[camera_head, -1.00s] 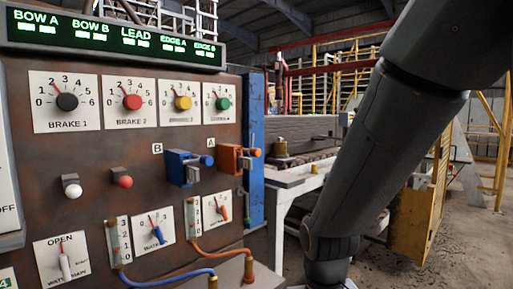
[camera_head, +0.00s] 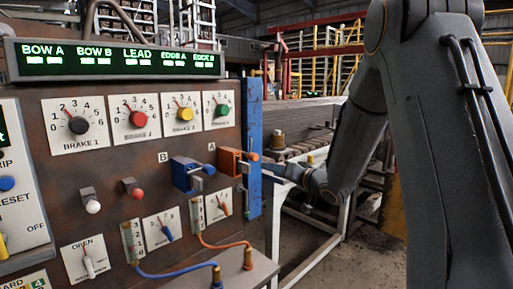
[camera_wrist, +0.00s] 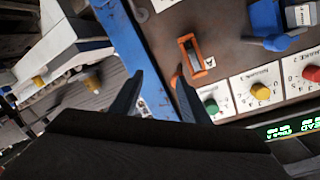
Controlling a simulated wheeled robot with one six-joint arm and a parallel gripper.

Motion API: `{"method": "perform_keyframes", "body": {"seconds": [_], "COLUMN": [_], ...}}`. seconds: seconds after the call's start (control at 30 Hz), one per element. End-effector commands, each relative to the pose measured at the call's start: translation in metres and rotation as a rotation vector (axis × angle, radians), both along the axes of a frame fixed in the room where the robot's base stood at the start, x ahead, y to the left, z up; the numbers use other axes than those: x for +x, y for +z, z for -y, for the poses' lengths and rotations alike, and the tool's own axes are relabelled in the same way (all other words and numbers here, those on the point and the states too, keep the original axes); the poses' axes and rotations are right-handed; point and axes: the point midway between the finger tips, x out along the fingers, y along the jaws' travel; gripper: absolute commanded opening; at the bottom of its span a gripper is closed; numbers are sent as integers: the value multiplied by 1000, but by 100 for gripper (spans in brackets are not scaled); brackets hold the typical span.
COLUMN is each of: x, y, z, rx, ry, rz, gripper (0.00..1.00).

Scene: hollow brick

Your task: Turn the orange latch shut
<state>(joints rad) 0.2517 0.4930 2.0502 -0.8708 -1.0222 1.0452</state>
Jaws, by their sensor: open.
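The orange latch (camera_head: 229,161), beside the letter A, sits at the right side of the rusty brown control panel, with its grey lever and orange knob at its right end. In the wrist view the orange latch (camera_wrist: 192,46) is just beyond my right fingertip, and its knob seems close to that tip. My gripper (camera_wrist: 158,78) is open and empty, its fingers across the panel's blue edge post. In the head view my gripper (camera_head: 277,172) is just right of the latch, small and partly hidden. I cannot tell whether it touches the latch.
A blue latch (camera_head: 188,173) marked B is left of the orange one. Dials, including a green knob (camera_head: 222,110), sit above; small gauges and hoses (camera_head: 180,273) lie below. The blue post (camera_head: 254,150) borders the panel. A white-framed conveyor (camera_head: 325,240) stands to the right.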

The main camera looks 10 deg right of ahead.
Motion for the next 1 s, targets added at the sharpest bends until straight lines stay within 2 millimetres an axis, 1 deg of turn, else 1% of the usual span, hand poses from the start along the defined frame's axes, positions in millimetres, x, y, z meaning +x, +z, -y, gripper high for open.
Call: {"method": "perform_keyframes", "body": {"seconds": [0.03,0.1,0.23,0.37,0.7,0.83,1.0], "x": [0,-2,-3,6,47,57,61], "y": [12,23,31,32,33,32,31], "z": [-1,-6,-11,-18,-46,-52,-54], "rx": [39,85,127,133,131,131,130], "ry": [34,78,121,128,125,125,123], "rz": [20,44,62,65,65,65,64], "gripper": [42,42,42,42,42,42,42]}}
